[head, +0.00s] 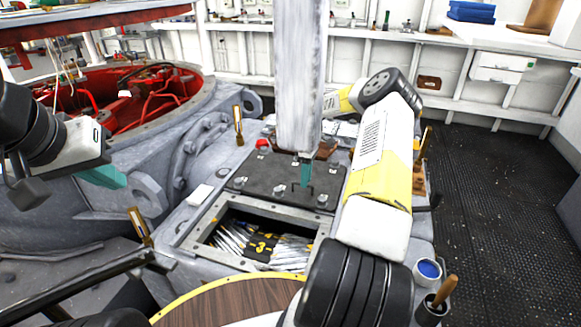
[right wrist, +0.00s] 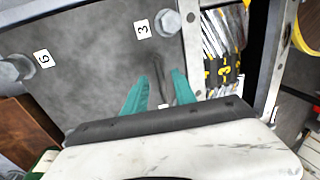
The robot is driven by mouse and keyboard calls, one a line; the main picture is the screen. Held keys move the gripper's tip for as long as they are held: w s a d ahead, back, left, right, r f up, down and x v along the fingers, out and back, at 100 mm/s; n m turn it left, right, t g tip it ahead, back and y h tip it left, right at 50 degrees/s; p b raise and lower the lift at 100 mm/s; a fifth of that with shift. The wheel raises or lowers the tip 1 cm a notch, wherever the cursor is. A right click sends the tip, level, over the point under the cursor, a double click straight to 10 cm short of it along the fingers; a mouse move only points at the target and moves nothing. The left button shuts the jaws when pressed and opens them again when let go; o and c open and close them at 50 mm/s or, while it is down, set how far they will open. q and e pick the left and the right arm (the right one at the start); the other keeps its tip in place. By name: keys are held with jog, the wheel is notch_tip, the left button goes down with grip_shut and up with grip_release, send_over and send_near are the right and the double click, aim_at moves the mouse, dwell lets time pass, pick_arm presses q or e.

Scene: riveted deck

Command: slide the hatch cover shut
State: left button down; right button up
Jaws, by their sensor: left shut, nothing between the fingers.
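The hatch cover (head: 255,180), a dark grey plate with bolts and small number tags, lies behind the rectangular hatch opening, which is uncovered. The cover also shows in the right wrist view (right wrist: 85,60), with a thin dark handle (right wrist: 158,78) standing on it. My right gripper (head: 306,172) is over the cover at the handle. Its teal fingers (right wrist: 160,82) are apart, with the handle between their tips; I see no clear contact. My left gripper (head: 122,180) is shut and empty, off to the left above the grey machinery, away from the cover.
The hatch frame (head: 190,243) surrounds an opening with silvery and black-yellow items inside. A white block (head: 199,195) lies left of the opening. A blue-filled cup (head: 428,270) and a pot with a wooden handle (head: 437,301) stand at the right. A round wooden top (head: 225,300) is in front.

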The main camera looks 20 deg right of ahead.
jog(key=shift+f, duration=0.2)
jog(key=shift+c, duration=0.4)
grip_shut()
jog(key=shift+s, duration=0.1)
dwell(0.9)
